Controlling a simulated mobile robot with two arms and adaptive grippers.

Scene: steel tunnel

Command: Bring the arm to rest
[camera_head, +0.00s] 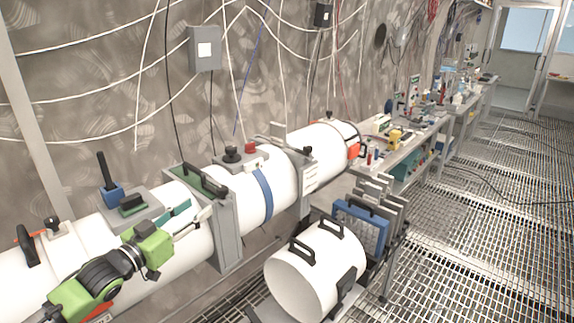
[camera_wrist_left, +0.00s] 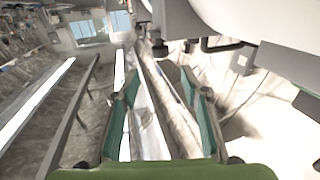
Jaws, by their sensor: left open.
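My left arm comes in from the lower left in the head view, green and black. Its left gripper (camera_head: 194,216) is in front of the white tube (camera_head: 283,186), near a grey flange with a green top. In the left wrist view the gripper (camera_wrist_left: 160,82) shows two teal-padded fingers spread apart, with nothing between them. I cannot tell from these views how far the fingers are from the tube. My right gripper is not in view.
A cluttered workbench (camera_head: 433,130) runs along the wall. The grated floor (camera_head: 490,235) at the right is mostly clear, with some cables.

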